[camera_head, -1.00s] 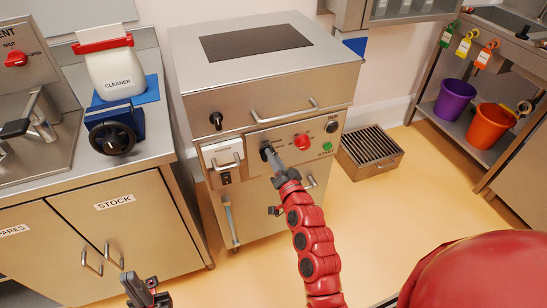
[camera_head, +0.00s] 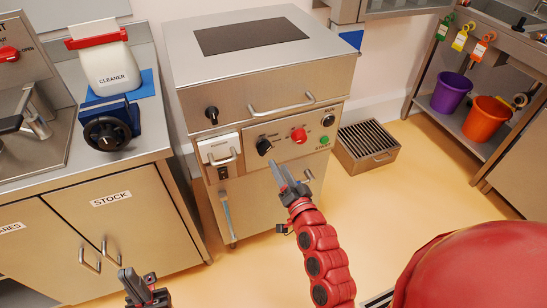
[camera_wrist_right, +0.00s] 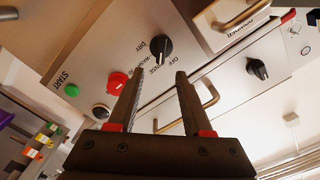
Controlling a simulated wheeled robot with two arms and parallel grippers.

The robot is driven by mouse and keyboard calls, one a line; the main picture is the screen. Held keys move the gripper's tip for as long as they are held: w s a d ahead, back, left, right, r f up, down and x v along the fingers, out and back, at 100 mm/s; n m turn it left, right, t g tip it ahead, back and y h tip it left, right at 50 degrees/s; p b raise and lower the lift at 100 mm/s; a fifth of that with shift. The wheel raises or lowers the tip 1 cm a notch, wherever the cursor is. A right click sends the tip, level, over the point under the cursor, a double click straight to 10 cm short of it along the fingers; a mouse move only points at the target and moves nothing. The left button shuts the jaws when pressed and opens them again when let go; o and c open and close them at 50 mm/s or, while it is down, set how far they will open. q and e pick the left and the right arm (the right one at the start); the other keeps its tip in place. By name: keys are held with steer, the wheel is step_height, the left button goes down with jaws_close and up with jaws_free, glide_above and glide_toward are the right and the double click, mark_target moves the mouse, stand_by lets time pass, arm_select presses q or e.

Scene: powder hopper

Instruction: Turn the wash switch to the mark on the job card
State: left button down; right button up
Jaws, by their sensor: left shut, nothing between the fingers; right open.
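The wash switch is a black knob (camera_head: 264,147) on the front panel of the steel machine (camera_head: 232,167). In the right wrist view the knob (camera_wrist_right: 161,48) has a pale line at its lower edge, near small printed words including DRY and OFF. I cannot tell exactly which word it marks. My right gripper (camera_head: 284,177) is open and empty, in front of and below the knob, apart from it. Its two fingers (camera_wrist_right: 158,78) frame the knob from below in the wrist view. My left gripper (camera_head: 130,279) is shut and empty at the lower left. I cannot make out a job card.
A red knob (camera_head: 299,135) and a green START button (camera_head: 324,141) sit right of the switch. A white powder drawer (camera_head: 218,149) is left of it, under another black knob (camera_head: 212,115). A handle (camera_head: 284,106) juts out above. A floor grate (camera_head: 366,146) lies at right.

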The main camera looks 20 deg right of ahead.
steer(key=s, duration=0.9)
steer(key=shift+s+d, duration=0.15)
steer(key=shift+s, duration=0.2)
steer(key=shift+r, duration=0.1)
